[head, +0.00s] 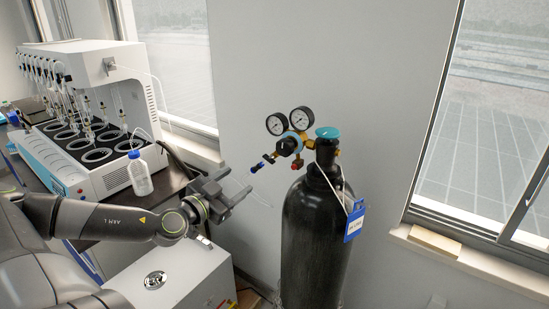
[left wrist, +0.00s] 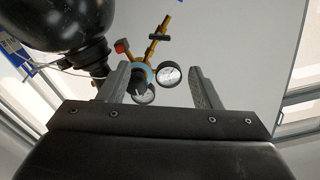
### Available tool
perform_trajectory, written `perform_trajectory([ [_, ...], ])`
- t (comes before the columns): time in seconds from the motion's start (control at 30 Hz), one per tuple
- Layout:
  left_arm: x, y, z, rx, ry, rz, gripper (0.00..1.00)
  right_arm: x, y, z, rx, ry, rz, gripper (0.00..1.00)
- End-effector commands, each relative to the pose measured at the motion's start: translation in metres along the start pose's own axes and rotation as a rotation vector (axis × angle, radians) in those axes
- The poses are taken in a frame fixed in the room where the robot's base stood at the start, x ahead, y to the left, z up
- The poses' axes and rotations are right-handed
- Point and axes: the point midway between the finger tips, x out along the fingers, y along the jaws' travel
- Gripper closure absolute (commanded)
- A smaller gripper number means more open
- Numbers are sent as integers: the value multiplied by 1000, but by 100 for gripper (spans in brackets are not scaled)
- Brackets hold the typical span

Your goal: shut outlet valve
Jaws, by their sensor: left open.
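A black gas cylinder (head: 315,230) stands by the wall with a teal handwheel (head: 327,132) on top. A brass regulator (head: 290,145) with two round gauges is on its left side. Its outlet arm ends in a blue-tipped outlet valve (head: 258,166), pointing left toward my gripper. In the left wrist view the outlet arm (left wrist: 155,45) shows a small dark cross handle (left wrist: 160,37). My left gripper (head: 238,182) is open and empty, apart from the valve, to its left and slightly lower. In the left wrist view the regulator and a gauge (left wrist: 168,75) appear between its fingers. The right gripper is not in view.
A white multi-position distiller (head: 85,110) stands on the dark bench at left, with a clear bottle (head: 139,175) in front. A white box (head: 180,275) lies below my left arm. A blue tag (head: 354,222) hangs on the cylinder. A window sill (head: 480,262) is at right.

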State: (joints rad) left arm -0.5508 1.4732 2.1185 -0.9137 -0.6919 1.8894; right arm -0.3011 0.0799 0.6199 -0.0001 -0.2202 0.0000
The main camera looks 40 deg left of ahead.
Motion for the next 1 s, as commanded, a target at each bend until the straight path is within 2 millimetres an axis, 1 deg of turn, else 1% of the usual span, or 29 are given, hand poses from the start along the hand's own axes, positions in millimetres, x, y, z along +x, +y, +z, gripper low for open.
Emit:
perform_trajectory([
  [0.03,4,1,2,2,2,-1,42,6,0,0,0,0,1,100],
  [0.13,14,1,4,1,2,-1,42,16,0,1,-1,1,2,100],
  [0.5,58,2,4,-1,4,-1,42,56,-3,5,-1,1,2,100],
  [0.57,63,0,4,-2,0,-5,42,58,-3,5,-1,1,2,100],
  [0.83,86,1,2,-4,5,0,42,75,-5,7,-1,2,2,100],
  [0.87,88,-1,0,-3,2,-3,42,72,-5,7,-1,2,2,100],
  [1.0,97,-2,1,-3,-2,-8,42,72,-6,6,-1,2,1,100],
])
